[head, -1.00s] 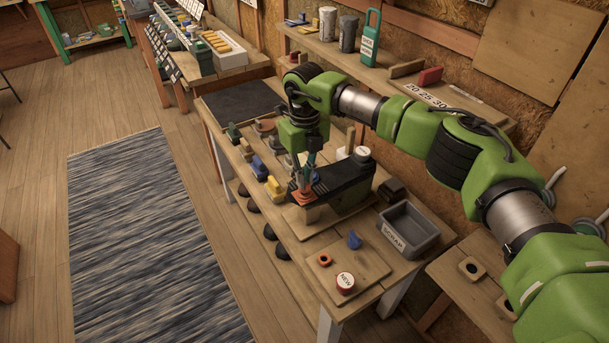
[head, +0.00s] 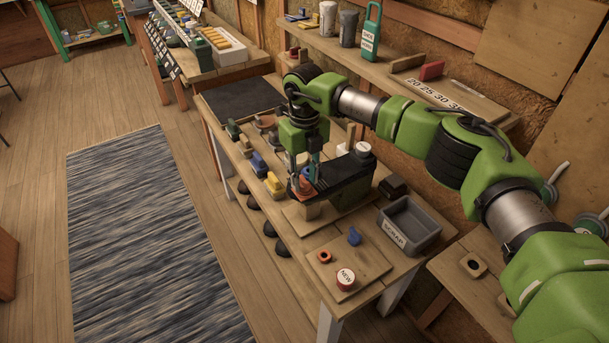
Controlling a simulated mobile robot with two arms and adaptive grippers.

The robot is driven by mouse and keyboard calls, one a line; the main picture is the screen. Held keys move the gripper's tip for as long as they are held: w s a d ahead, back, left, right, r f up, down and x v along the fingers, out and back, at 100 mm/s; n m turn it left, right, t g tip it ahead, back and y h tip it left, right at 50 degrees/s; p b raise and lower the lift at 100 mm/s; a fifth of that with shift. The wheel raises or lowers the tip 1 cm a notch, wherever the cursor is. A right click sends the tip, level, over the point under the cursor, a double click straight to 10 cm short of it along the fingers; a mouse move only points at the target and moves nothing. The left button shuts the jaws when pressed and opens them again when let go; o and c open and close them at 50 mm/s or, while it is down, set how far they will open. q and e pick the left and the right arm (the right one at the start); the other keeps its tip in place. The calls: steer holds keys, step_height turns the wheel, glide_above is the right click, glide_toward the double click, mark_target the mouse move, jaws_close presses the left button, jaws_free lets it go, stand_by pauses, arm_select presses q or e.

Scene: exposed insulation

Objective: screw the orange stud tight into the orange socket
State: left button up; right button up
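My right gripper (head: 306,178) points down over the near left end of a black fixture (head: 345,172) on the workbench. An orange part (head: 303,185) shows at its fingertips, on that end of the fixture. It is too small and too covered by the fingers to tell stud from socket, or whether the fingers are shut on it. My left gripper is not in view.
The fixture stands on a wooden board on the workbench. A grey SCRAP bin (head: 410,226) is to its right. A small board (head: 365,268) in front holds a NEW-labelled round piece (head: 345,279), an orange-red ring (head: 325,257) and a blue piece (head: 354,237). Coloured pieces line the left edge.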

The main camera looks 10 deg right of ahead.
mark_target(304, 179)
steer(key=shift+r, duration=0.1)
step_height(304, 179, up, 12)
stand_by(0.6)
stand_by(0.6)
